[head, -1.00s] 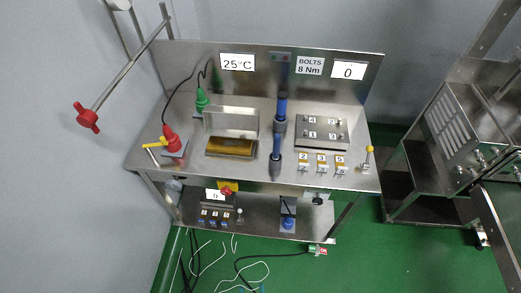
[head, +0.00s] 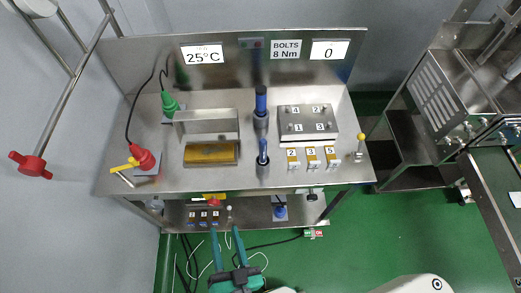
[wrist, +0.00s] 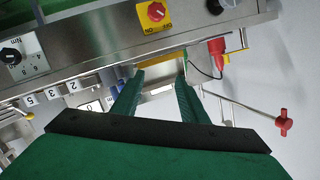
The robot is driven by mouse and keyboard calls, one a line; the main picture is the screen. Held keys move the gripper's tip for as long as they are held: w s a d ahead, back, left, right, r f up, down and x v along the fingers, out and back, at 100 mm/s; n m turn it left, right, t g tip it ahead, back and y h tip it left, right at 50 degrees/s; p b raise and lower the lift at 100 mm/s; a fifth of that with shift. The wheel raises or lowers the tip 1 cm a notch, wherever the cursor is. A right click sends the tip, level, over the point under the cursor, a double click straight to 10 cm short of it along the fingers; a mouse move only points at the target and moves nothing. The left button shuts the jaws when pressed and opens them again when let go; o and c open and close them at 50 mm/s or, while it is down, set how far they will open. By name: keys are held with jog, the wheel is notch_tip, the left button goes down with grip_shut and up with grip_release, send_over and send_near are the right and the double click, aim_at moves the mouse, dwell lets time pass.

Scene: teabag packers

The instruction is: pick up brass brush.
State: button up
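A yellow-handled tool (head: 124,165) lies at the left end of the steel bench, beside a red-handled tool (head: 143,158); it looks like the brass brush, but I cannot see bristles. In the wrist view a bit of yellow (wrist: 227,59) shows beside the red tool (wrist: 216,48). My gripper (head: 226,232) is in front of the bench's front edge, well right of the yellow tool. In the wrist view its two green fingers (wrist: 160,77) stand apart with nothing held between them.
A brass-coloured block (head: 210,154) under a steel frame stands mid-bench. Blue upright tools (head: 262,158) and a bolt plate (head: 308,120) are to the right. A red-knobbed bar (head: 32,165) juts out at left. The lower shelf (head: 245,213) carries switches.

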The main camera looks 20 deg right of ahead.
jog(key=w+a+r+m+t+y, duration=0.1)
jog(key=w+a+r+m, duration=0.15)
jog(key=w, duration=0.45)
jog(key=w+a+r+m+y, duration=0.2)
jog(key=w+a+r, duration=0.1)
jog(key=w, duration=0.4)
jog(key=w+a+r+m+t+y, duration=0.1)
jog(key=w+a+r+m, duration=0.15)
jog(key=w, duration=0.45)
jog(key=w+a+r+n+g+y, duration=0.1)
jog(key=w+a+r+g+y, duration=0.3)
jog(key=r, duration=0.3)
jog(key=w+a+r+n+g+y, duration=0.2)
jog(key=w+r+y, duration=0.3)
jog(key=w+r, duration=0.15)
jog(key=m+g+h, duration=0.5)
jog(key=g+h, duration=0.7)
send_over(263, 155)
jog(key=f, duration=0.7)
jog(key=shift+w+a+f, duration=0.1)
jog(key=shift+w+a, duration=0.05)
jog(key=shift+w, duration=0.25)
notch_tip(263, 155, down, 4)
jog(key=shift+f, duration=0.25)
jog(key=shift+d+f, duration=0.25)
jog(key=shift+f, duration=0.2)
jog(key=shift+w+d+f, duration=0.1)
jog(key=shift+f, duration=2.45)
grip_shut()
